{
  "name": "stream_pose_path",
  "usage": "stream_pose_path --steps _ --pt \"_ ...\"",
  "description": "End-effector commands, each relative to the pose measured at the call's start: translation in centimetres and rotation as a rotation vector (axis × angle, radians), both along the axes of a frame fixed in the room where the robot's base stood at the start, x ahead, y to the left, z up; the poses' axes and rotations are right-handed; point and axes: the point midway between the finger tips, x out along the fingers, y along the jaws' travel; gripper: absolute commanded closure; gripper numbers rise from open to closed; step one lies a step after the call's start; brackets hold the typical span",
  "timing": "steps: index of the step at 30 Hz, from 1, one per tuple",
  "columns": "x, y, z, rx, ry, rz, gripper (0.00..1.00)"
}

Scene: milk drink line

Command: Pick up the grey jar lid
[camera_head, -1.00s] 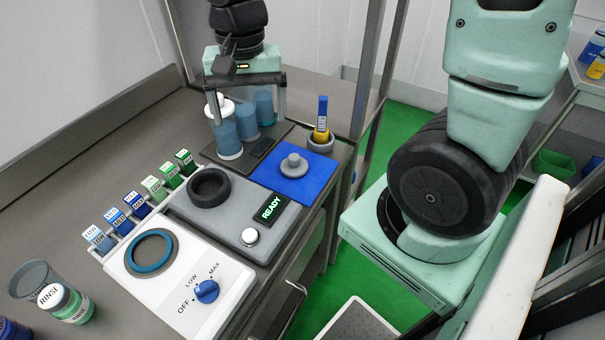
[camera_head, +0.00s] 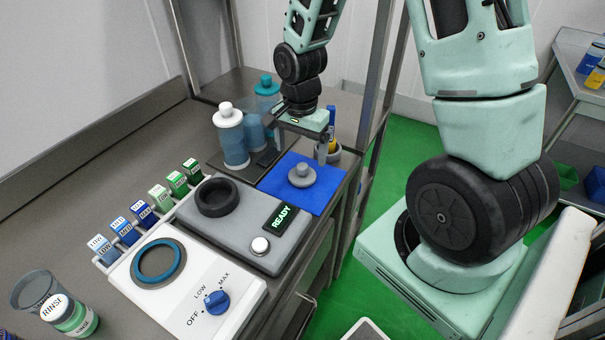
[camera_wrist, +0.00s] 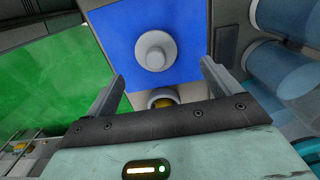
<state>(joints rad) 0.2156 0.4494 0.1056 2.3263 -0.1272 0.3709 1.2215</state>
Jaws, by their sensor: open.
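The grey jar lid (camera_head: 302,173), a round disc with a raised knob, lies on the blue mat (camera_head: 325,203) at the right end of the counter. In the wrist view the lid (camera_wrist: 155,50) sits on the blue mat (camera_wrist: 118,28), ahead of and roughly between my fingers. My gripper (camera_head: 298,157) is above the far side of the mat, pointing down. In the wrist view my gripper (camera_wrist: 160,80) has its two fingers wide apart with nothing between them. The lid is apart from both fingers.
A white-capped bottle (camera_head: 231,138) and a teal-capped bottle (camera_head: 266,92) stand on a dark mat left of my gripper. A grey cup (camera_head: 327,154) with a blue-and-yellow item is close behind the lid. The READY device (camera_head: 240,227) is in front. Shelf posts rise nearby.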

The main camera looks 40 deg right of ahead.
Motion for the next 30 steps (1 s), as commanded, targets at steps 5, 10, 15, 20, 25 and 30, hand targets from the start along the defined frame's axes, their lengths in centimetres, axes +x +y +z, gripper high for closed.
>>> stream_pose_path --steps 5,10,15,20,25,30 --pt "-0.1 0.0 -1.0 0.0 0.002 -0.001 0.11" --pt "-0.8 0.1 -3.2 0.001 0.007 0.002 0.11" --pt "-0.8 0.1 -5.2 0.0 0.003 0.0 0.11" --pt "-0.7 0.1 -5.7 -0.001 0.0 0.001 0.11" --pt "-0.7 0.1 -5.7 -0.001 0.0 0.001 0.11" --pt "-0.7 0.1 -5.7 -0.001 0.0 0.0 0.58"
